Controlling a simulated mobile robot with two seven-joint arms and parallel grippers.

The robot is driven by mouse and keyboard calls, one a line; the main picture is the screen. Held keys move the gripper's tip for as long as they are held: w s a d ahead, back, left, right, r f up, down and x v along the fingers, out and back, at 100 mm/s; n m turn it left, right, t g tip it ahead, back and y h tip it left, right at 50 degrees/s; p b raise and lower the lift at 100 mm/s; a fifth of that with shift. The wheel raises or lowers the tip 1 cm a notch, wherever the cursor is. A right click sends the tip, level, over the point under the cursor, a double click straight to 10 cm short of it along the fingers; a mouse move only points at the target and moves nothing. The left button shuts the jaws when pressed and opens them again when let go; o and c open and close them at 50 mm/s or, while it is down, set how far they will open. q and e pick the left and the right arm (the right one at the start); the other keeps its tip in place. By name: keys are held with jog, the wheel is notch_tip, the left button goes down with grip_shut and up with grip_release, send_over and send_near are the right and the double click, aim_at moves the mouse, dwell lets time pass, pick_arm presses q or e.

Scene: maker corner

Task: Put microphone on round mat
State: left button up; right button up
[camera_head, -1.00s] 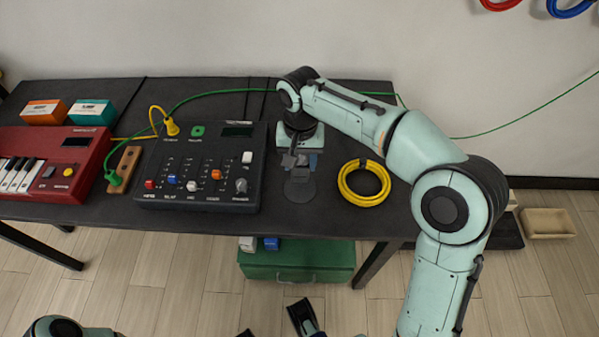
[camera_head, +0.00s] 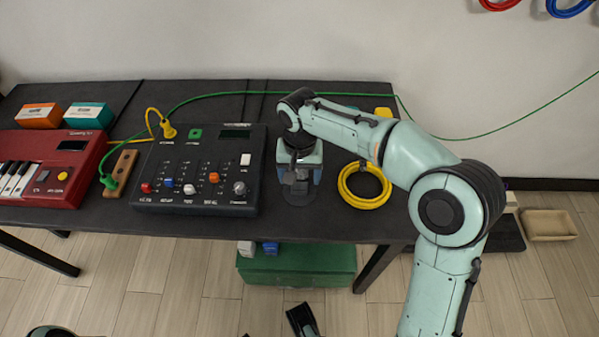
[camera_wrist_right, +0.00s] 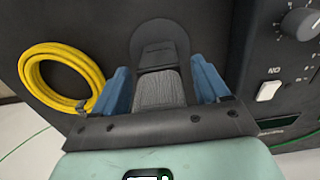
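The microphone (camera_wrist_right: 158,90) has a grey mesh head and sits between the blue fingers of my right gripper (camera_wrist_right: 163,85) in the right wrist view. A gap shows beside its right side, and the left finger is very near it or touching. The round mat (camera_wrist_right: 160,28) is a dark grey disc just beyond the microphone. In the head view my right gripper (camera_head: 299,178) points down over the mat (camera_head: 299,198) and hides most of the microphone. I cannot tell whether the microphone touches the mat.
A yellow cable coil (camera_head: 364,185) lies just right of the gripper. A black mixer (camera_head: 200,197) stands close on the left, with a red keyboard (camera_head: 68,160) farther left. The table's front edge (camera_head: 310,232) is near. A green case (camera_head: 300,262) is below.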

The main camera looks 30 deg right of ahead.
notch_tip(320, 180, up, 11)
jog(key=p, duration=0.3)
jog(key=shift+r+p, duration=0.2)
jog(key=shift+p, duration=0.15)
pick_arm(q)
jog(key=s+d+r+g, duration=0.1)
jog(key=s+d+r, duration=0.1)
jog(key=s+r, duration=0.2)
jog(key=shift+s+r+g+h, duration=0.2)
jog(key=shift+s+g+h, duration=0.1)
jog(key=shift+s, duration=0.05)
pick_arm(e)
jog(key=shift+r, duration=0.5)
